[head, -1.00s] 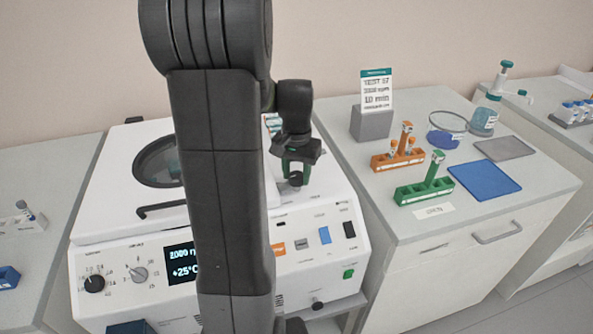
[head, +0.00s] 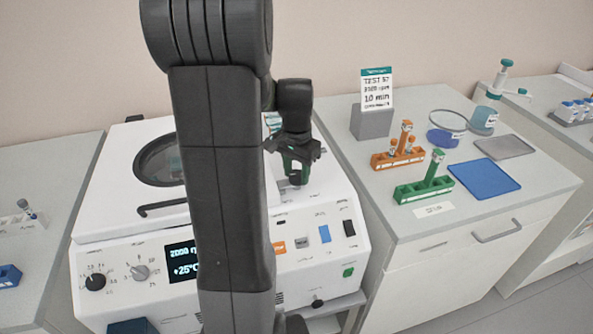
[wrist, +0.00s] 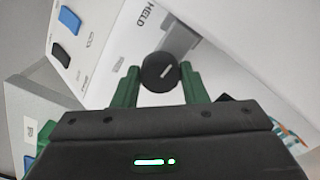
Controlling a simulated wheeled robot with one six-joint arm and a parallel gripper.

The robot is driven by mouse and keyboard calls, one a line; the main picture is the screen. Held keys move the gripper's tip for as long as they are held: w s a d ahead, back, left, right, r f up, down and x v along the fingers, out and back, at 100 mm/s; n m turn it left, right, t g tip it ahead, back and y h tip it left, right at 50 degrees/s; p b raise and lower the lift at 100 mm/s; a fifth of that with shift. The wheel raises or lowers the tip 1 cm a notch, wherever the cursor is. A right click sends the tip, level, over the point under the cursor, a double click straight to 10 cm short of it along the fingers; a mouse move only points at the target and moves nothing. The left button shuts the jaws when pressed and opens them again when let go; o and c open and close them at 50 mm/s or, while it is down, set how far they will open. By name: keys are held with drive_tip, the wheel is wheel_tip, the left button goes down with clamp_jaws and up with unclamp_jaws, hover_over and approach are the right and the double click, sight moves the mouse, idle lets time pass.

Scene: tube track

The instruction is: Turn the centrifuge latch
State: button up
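The centrifuge (head: 105,215) is a white box with a lid, a round window and a front panel. In the head view my gripper (head: 296,178) is low over the right part of the centrifuge top. My arm hides the middle of the lid, and the gripper largely hides the knob there.
The side bench at right holds an orange rack (head: 397,159), a green rack (head: 424,192), a blue mat (head: 484,180), a grey mat (head: 505,147) and a sign (head: 377,90) in a grey block. Front switches, including a blue one (head: 324,234), are close to the gripper.

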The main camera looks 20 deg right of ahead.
sight(297, 174)
drive_tip(key=o, duration=0.4)
drive_tip(key=shift+o, duration=0.2)
drive_tip(key=shift+r, duration=0.1)
wheel_tip(297, 174, up, 14)
drive_tip(key=shift+f, duration=0.2)
wheel_tip(297, 174, down, 14)
drive_tip(key=shift+r, duration=0.1)
idle(0.7)
